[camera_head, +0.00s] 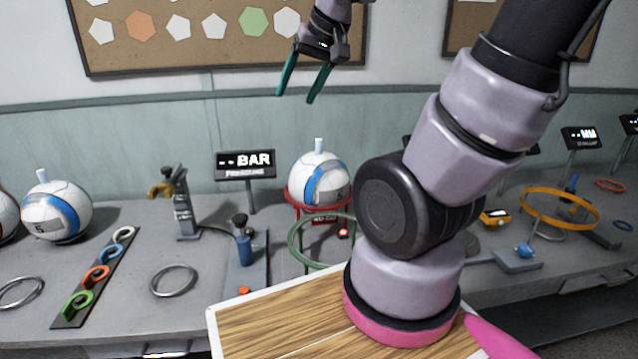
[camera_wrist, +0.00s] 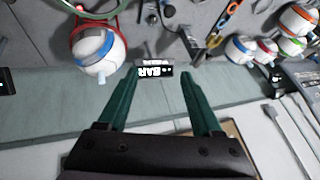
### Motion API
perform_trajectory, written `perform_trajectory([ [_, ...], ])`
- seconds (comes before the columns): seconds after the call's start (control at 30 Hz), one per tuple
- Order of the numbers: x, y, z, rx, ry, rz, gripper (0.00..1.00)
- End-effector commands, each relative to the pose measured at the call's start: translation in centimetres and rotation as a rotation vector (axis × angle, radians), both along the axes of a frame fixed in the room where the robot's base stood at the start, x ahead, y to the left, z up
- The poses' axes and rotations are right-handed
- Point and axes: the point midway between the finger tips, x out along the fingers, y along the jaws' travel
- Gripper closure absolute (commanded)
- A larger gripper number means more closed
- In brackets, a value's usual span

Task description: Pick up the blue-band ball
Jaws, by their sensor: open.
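A white ball with a blue band (camera_head: 335,183) sits on a red ring stand (camera_head: 292,196) at the back of the bench, with a pale plug on top. It also shows at upper left in the wrist view (camera_wrist: 94,48). Another white ball with a blue band (camera_head: 72,216), marked 5, sits at the left of the bench; it seems to be the blue-band one in the wrist view's row of balls (camera_wrist: 240,47). My gripper (camera_head: 296,97) is open and empty, well above the stand ball. Its green fingers (camera_wrist: 158,74) are apart in the wrist view.
A BAR pressure display (camera_head: 246,164) stands left of the stand ball, and a green ring (camera_head: 294,247) is in front of it. A clamp device (camera_head: 184,210), a tray of coloured hooks (camera_head: 70,318) and a metal ring (camera_head: 173,280) lie further left. The wall is close behind.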

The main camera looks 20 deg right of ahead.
Motion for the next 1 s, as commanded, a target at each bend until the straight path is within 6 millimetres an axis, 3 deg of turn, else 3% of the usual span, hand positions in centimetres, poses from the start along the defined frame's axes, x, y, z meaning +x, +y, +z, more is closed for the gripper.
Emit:
perform_trajectory([
  [0.2, 4.6, -0.1, -6.2, -0.093, 0.046, 0.118, 0.33],
  [0.4, 7.6, -0.7, -12.5, -0.222, 0.081, 0.223, 0.33],
  [0.8, 10.4, -4.2, -24.7, -0.604, 0.168, 0.469, 0.33],
  [1.0, 10.9, -7.3, -29.2, -0.852, 0.219, 0.623, 0.33],
])
